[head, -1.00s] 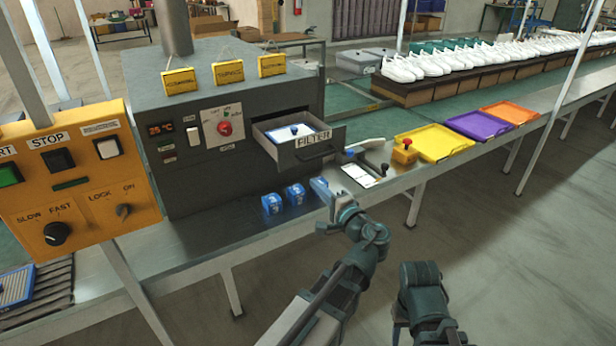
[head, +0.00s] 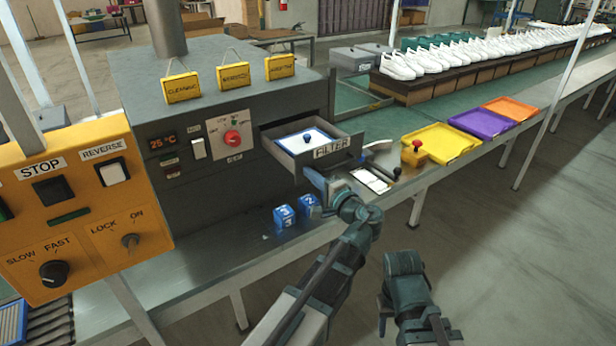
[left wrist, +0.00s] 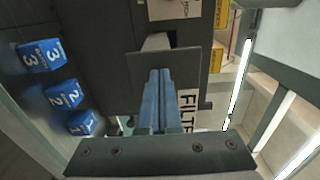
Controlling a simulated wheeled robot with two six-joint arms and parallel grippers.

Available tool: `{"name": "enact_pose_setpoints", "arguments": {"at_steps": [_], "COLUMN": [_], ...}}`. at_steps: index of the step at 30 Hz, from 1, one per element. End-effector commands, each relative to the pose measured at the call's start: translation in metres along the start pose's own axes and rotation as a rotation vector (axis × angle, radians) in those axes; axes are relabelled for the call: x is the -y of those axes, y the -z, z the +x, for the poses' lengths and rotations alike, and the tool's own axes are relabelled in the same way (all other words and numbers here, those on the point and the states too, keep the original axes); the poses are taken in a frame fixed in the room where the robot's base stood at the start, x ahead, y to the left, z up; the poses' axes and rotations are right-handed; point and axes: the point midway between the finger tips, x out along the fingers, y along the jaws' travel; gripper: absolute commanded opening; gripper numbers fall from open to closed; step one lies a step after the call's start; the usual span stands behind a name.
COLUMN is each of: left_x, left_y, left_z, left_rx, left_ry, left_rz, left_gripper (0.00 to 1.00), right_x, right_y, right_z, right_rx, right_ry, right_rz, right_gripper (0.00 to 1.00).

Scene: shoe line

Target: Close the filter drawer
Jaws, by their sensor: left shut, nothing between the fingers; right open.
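The grey filter drawer (head: 290,158) stands pulled out from the dark machine, its front labelled FILTER. Inside it lies a white, blue-edged filter (head: 305,140) with a dark knob. My left gripper (head: 310,175) is shut and empty at the lower left part of the drawer front and hides part of it. In the left wrist view the blue fingers (left wrist: 157,85) lie together against the dark drawer front (left wrist: 190,65), beside its label. I cannot tell whether they touch. My right gripper (head: 384,315) hangs low at the front, open, partly hidden by my arm, away from the drawer.
The dark machine (head: 220,100) has a red knob. Blue numbered cubes (head: 284,216) stand left of my left gripper. A white card (head: 370,180), a red-button box (head: 417,152) and a yellow tray (head: 440,143) lie to the right. An orange control panel (head: 80,210) stands at left.

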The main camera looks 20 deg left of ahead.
Motion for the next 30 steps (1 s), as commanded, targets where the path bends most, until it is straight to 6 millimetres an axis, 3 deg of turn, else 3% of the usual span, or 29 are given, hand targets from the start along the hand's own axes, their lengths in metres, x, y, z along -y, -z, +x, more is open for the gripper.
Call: {"name": "enact_pose_setpoints", "arguments": {"at_steps": [9, 14, 20, 30], "left_x": [0.000, 0.000, 0.000, 0.000], "left_y": [0.000, 0.000, 0.001, 0.001], "left_z": [0.001, 0.015, 0.056, 0.143], "left_rx": [0.001, 0.002, 0.005, 0.004], "left_ry": [0.000, 0.000, 0.000, 0.000], "left_rz": [0.000, 0.000, 0.000, 0.000], "left_gripper": [0.00, 0.00, 0.00, 0.00], "right_x": [0.000, 0.000, 0.000, 0.000], "right_y": [0.000, 0.000, 0.000, 0.000], "right_z": [0.000, 0.000, 0.000, 0.000], "right_rx": [0.000, 0.000, 0.000, 0.000], "right_ry": [0.000, 0.000, 0.000, 0.000], "right_rz": [0.000, 0.000, 0.000, 0.000], "right_gripper": [0.50, 0.50, 0.50, 0.50]}}
